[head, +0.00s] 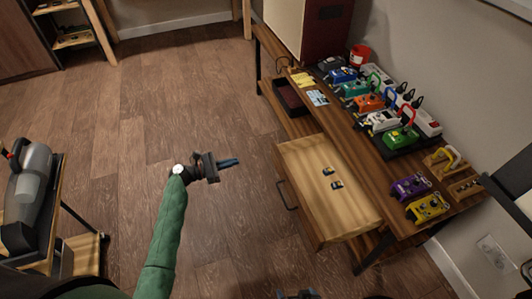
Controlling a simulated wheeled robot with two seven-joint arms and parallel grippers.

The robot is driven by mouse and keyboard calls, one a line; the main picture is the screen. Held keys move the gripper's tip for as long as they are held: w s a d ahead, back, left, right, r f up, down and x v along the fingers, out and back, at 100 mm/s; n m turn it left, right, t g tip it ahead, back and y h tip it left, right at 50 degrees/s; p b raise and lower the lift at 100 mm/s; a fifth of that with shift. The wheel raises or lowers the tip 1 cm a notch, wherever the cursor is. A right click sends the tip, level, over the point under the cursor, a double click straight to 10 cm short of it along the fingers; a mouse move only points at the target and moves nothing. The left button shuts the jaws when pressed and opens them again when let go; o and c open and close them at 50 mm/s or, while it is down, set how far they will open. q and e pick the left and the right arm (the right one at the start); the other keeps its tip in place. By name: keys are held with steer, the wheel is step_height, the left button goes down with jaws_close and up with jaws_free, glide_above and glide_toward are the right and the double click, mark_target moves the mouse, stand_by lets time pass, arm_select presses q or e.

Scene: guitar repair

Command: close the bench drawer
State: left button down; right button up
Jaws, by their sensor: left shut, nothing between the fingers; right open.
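The wooden bench drawer (318,205) is pulled out from the bench (372,150) toward the left. Its dark bar handle (286,196) is on the front panel. My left gripper (236,162), on a green-sleeved arm, is shut and empty. It is in the air to the left of the drawer front, apart from the handle. My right gripper (297,294) shows only as a dark piece at the bottom edge, below the drawer; it is open and most of it is cut off.
Several coloured pedals (366,103) and cables stand on the bench top, with a red cup (360,55) behind. A cart with a vacuum-like canister (28,185) is at left. The wood floor between is clear.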

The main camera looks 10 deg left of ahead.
arm_select(q)
steer(key=n, duration=0.2)
glide_toward(274, 150)
steer(key=x, duration=0.6)
steer(key=shift+w+d+f, duration=0.3)
steer(key=shift+f, duration=0.05)
steer(key=shift+w+d, duration=0.25)
steer(key=shift+d, duration=0.25)
steer(key=x, duration=1.6)
steer(key=shift+w+d+f, duration=0.1)
steer(key=shift+w, duration=0.2)
steer(key=shift+b+x, duration=0.3)
steer(key=shift+x, duration=0.45)
